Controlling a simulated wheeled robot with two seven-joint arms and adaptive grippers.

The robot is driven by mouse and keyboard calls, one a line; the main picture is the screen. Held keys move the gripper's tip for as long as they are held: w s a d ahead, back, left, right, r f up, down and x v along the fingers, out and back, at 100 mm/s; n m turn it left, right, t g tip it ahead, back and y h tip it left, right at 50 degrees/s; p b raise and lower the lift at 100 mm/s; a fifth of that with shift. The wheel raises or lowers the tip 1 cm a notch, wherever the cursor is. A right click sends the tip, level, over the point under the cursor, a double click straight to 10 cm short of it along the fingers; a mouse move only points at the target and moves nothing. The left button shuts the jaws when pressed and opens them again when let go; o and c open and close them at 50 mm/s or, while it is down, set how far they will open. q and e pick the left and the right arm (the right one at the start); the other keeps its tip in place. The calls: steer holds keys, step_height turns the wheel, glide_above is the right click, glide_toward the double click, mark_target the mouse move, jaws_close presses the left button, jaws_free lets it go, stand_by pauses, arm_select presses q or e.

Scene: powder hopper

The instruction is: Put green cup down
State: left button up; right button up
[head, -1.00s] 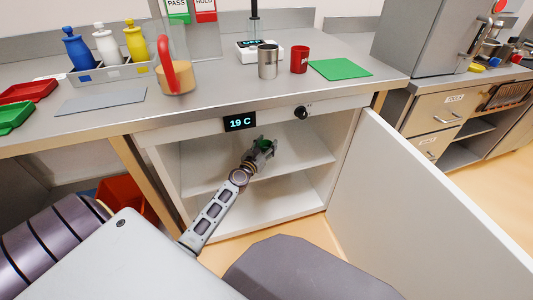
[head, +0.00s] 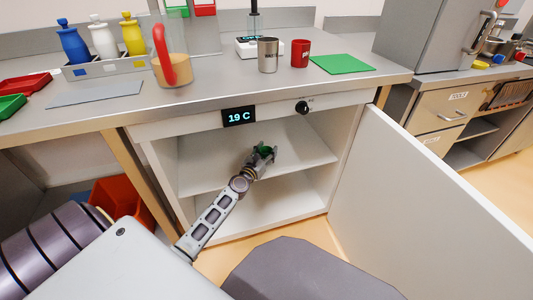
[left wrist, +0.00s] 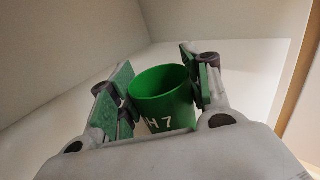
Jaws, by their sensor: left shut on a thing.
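The green cup (left wrist: 165,98) with white marking shows in the left wrist view, between the fingers of my left gripper (left wrist: 158,72). In the head view, my left gripper (head: 263,153) reaches inside the open cabinet, over the upper shelf (head: 300,152). It is shut on the cup, and only a little green of the cup (head: 266,150) shows between the fingers. I cannot tell whether the cup's base touches the shelf. My right gripper is not in view.
The cabinet door (head: 425,195) stands open at the right. A lower shelf (head: 285,200) lies under the arm. The upper shelf looks bare around the gripper. On the counter stand a steel cup (head: 268,55), a red cup (head: 300,53) and a green mat (head: 342,64).

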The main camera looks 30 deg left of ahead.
mark_target(263, 156)
arm_select(q)
steer(key=shift+f, duration=0.1)
steer(key=o, duration=1)
steer(key=shift+s+d, duration=0.2)
steer(key=shift+s, duration=2.75)
steer(key=shift+s+d+b, duration=0.15)
steer(key=shift+s+b, duration=0.3)
steer(key=shift+s, duration=1.1)
steer(key=shift+s+d+b, duration=0.1)
steer(key=shift+s+b, duration=0.3)
steer(key=shift+s, duration=1.1)
